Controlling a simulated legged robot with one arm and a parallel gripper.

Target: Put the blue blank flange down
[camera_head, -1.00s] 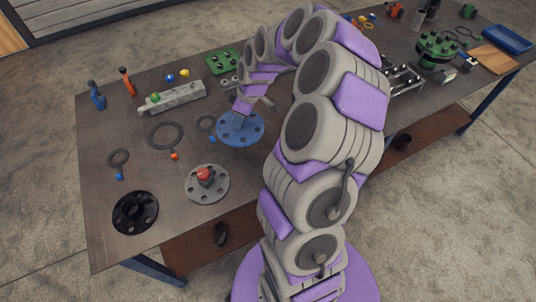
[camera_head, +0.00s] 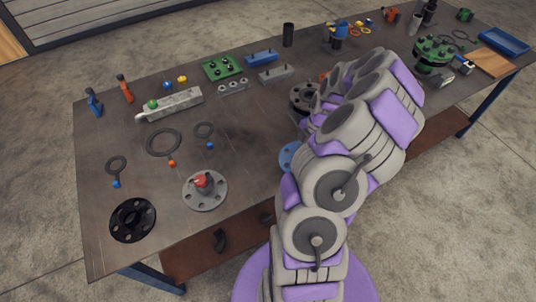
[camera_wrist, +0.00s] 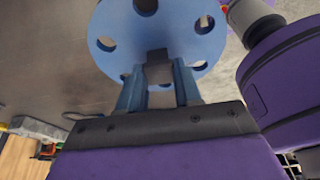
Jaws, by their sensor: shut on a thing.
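The blue blank flange (camera_wrist: 170,30) is a round blue disc with holes around its rim. In the wrist view it fills the top middle, in front of my gripper (camera_wrist: 158,75). My gripper is shut on a dark stub at the flange's centre. In the head view only the left edge of the blue flange (camera_head: 288,157) shows, near the table's front edge. My arm hides the rest of it and my gripper there. I cannot tell from these views whether the flange touches the table.
A grey flange with a red knob (camera_head: 204,188) and a black flange (camera_head: 133,220) lie on the table (camera_head: 240,135) at the front left. Ring gaskets (camera_head: 163,142) lie behind them. A dark flanged part (camera_head: 303,98) stands behind my arm. The table's middle is clear.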

